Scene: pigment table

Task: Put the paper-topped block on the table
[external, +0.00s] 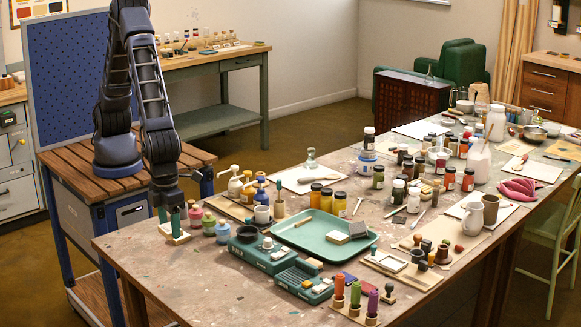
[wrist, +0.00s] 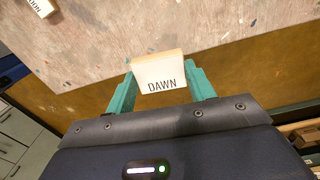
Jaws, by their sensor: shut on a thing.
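My gripper (wrist: 160,88) is shut on the paper-topped block (wrist: 160,73), a pale block with a wooden edge and a white paper face lettered DAWN. The teal fingers press on its two sides, and the lettering faces the wrist camera. In the external view my gripper (external: 168,218) points down at the near-left part of the table (external: 135,250), close to its back edge. A small pale block shape shows at the fingertips there. I cannot tell whether the held block touches the tabletop.
A second lettered block (wrist: 40,6) lies on the tabletop, cut off by the wrist view's upper left corner. Coloured jars (external: 209,223) stand right of my gripper. Beyond them are a green tray (external: 300,238) and green scales (external: 262,257). The table's near-left corner is bare.

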